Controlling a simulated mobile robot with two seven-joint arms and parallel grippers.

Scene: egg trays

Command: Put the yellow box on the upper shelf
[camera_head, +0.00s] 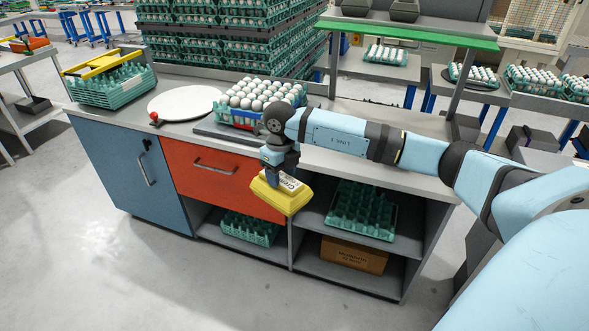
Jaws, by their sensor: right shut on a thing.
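My right gripper (274,177) points down and is shut on the yellow box (282,196), which has a white label on top. The box is held in the air in front of the counter, before the right edge of the red drawer (217,172). The fingertips are partly hidden by the wrist and box. The upper shelf, by its look a green-edged shelf (408,35), stands above the back right of the counter, with grey items on it. Below the counter is a shelf board (315,221) in the right open compartment. My left gripper is not in view.
A tray of white eggs (233,119) and a round white plate (186,103) stand on the counter (420,183). Green egg trays (118,93) with a yellow frame are at its left end. An empty green tray (360,210) and a brown box (352,256) fill the right compartment.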

